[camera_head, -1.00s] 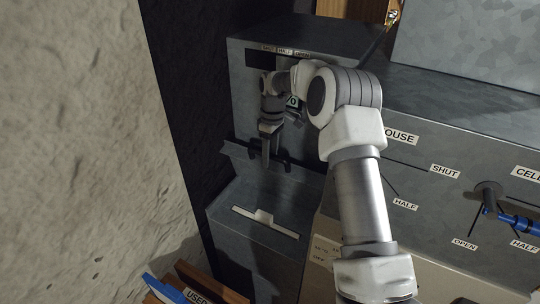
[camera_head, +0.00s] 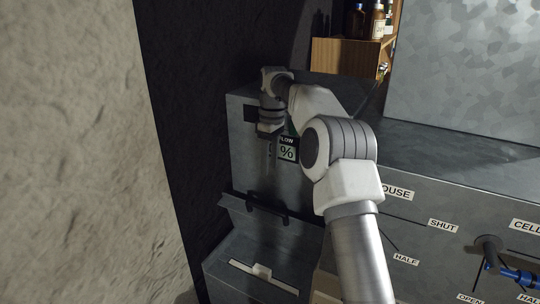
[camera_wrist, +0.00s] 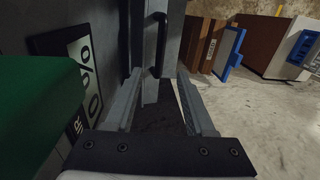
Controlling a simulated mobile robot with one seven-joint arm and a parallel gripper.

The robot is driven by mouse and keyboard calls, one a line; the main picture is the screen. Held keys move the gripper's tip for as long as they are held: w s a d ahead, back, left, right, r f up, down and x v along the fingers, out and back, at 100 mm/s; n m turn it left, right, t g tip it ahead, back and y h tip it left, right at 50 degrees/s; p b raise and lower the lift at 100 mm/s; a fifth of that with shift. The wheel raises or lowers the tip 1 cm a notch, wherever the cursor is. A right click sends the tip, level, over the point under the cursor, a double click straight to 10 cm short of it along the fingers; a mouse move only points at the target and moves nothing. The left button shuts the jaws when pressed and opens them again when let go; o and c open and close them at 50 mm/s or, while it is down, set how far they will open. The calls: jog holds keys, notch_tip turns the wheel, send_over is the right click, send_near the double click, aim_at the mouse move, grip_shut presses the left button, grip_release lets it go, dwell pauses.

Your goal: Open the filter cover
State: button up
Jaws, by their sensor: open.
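A tall grey metal cabinet (camera_head: 250,170) stands beside the dark wall. A sloping flap or ledge (camera_head: 240,208) crosses its front, with a dark handle (camera_head: 268,208); this may be the filter cover, but no label confirms it. The wrist view shows a dark handle (camera_wrist: 156,43) on a grey panel beyond the fingers. My gripper (camera_head: 269,152) points down in front of the cabinet's upper face, above the flap and apart from its handle. In the wrist view my gripper (camera_wrist: 158,85) is open, with nothing between its fingers. My arm hides part of the cabinet's right side.
A "%" display (camera_head: 287,150) is close right of my gripper. A green thing (camera_wrist: 35,110) fills the wrist view's left. A blue lever (camera_head: 515,272) sticks out at right. Brown boxes (camera_wrist: 205,45) stand on the floor.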

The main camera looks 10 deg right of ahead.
jog(key=shift+w+r, duration=0.1)
jog(key=shift+r, duration=0.8)
jog(key=shift+f, duration=0.1)
jog(key=shift+c, duration=1.1)
jog(key=s+a+f+n+h, duration=0.1)
jog(key=f, duration=0.1)
jog(key=s+a+f+n+g+h+b, duration=0.1)
jog(key=f+h, duration=0.1)
jog(key=f, duration=0.1)
jog(key=s+a+f+n+h+b, duration=0.1)
jog(key=s+f+n, duration=0.1)
jog(key=f, duration=0.1)
jog(key=shift+f, duration=0.15)
grip_shut()
jog(key=n+t+h+b, duration=0.75)
jog(key=n+t, duration=0.85)
jog(key=n, duration=1.6)
send_near(266, 210)
jog(key=shift+h, duration=0.25)
jog(key=x, duration=0.7)
jog(key=shift+a+f, duration=0.15)
jog(key=shift+f, duration=0.1)
